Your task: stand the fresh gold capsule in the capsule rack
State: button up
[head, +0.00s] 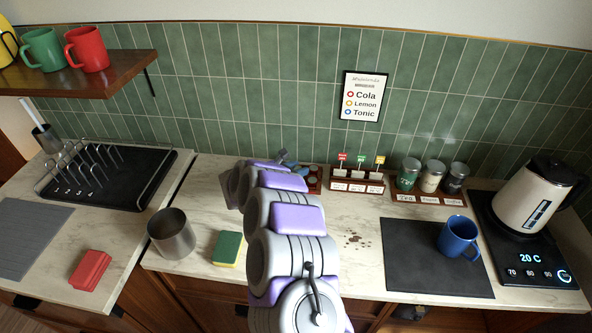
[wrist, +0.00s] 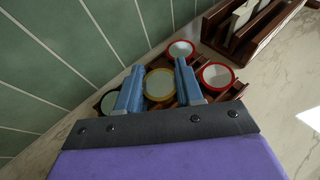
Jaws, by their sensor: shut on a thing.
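The gold capsule (wrist: 159,84), with a yellow-gold rim and pale lid, is between the two blue fingers of my gripper (wrist: 158,68) in the wrist view. My gripper is shut on it. The brown wooden capsule rack (wrist: 205,96) is directly beneath and around it, holding two red-rimmed capsules (wrist: 216,76) on the right and at the back. A dark-rimmed capsule (wrist: 108,101) is at the left, partly behind a finger. I cannot tell whether the gold capsule touches the rack. In the head view my arm hides much of the rack (head: 315,189).
A wooden holder with labelled sections (head: 357,187) stands right of the rack, then several canisters (head: 433,177). The tiled wall (head: 250,90) is close behind. A sponge (head: 228,249) and a metal cup (head: 171,234) are at the left. A blue mug (head: 458,236) sits on a dark mat.

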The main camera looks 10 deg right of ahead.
jog(key=shift+d+f+b, duration=0.15)
jog(key=shift+f+b, duration=0.15)
jog(key=o, duration=1)
jog(key=shift+r, duration=0.1)
